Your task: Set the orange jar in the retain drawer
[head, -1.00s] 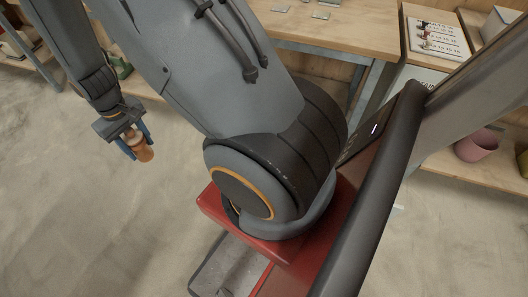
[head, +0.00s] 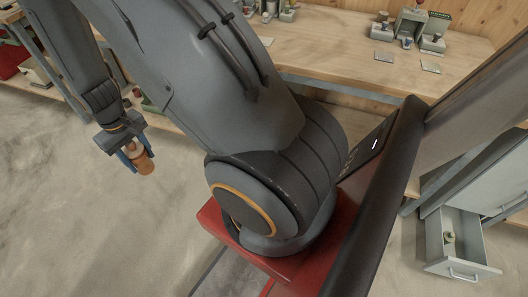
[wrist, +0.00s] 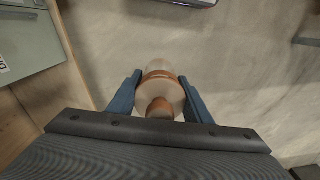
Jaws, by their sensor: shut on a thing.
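The orange jar (head: 144,163) is held in my gripper (head: 132,155) at the left of the head view, above the bare floor. In the wrist view the jar (wrist: 160,92) sits between the two blue fingers of my gripper (wrist: 160,98), seen end-on, with a pale body and orange bands. An open drawer (head: 455,240) of a grey cabinet (head: 490,185) is at the right of the head view, far from my gripper. A small greenish thing (head: 449,237) is inside it. No label on the drawer can be read.
A wooden workbench (head: 330,45) runs along the back, with small boxes and devices (head: 412,25) on top. Shelves with bins (head: 35,75) stand at the far left. The concrete floor (head: 60,220) at left is clear.

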